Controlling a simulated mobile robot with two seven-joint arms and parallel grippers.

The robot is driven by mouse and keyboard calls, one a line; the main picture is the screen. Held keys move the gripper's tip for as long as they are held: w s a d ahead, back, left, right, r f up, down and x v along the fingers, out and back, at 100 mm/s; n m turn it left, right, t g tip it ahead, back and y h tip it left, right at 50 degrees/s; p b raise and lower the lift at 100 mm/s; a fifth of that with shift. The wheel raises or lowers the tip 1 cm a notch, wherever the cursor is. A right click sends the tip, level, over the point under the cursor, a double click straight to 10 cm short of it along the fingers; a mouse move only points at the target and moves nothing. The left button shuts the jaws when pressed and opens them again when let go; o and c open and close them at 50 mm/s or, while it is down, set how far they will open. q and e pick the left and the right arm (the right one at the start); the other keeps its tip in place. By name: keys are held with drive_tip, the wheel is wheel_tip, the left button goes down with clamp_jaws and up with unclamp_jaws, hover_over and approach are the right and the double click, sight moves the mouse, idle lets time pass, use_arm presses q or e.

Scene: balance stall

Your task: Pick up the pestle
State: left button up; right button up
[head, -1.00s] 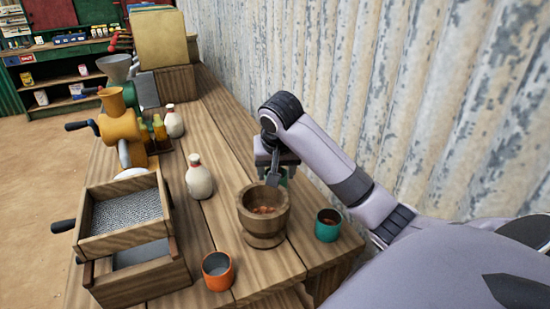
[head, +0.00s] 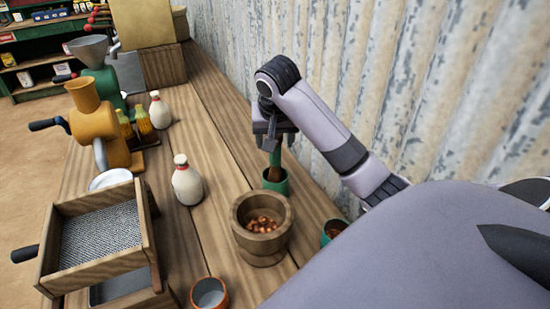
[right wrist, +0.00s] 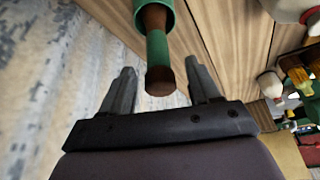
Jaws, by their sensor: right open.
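The pestle (head: 275,170) stands in a green cup (head: 275,185) behind the mortar, with its brown lower part inside the cup. In the right wrist view the pestle (right wrist: 157,50) shows a green middle and a brown knob at its top end. My right gripper (head: 272,138) is above the cup, at the pestle's upper end. Its two fingers are spread, one on each side of the brown knob, with gaps visible on both sides. The wooden mortar (head: 246,245) holds brown pieces. My left gripper is in neither view.
A white bottle (head: 187,184) and an orange cup (head: 209,296) stand left of the mortar. Another green cup (head: 328,232) is partly hidden by my arm. A wooden sieve box (head: 62,275) and an orange grinder (head: 92,125) stand further left. The corrugated wall (head: 420,80) is close behind my right arm.

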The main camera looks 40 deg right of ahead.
sight(275, 166)
drive_tip(key=x, duration=0.6)
drive_tip(key=shift+d, duration=0.2)
clamp_jaws()
drive_tip(key=shift+r, duration=0.2)
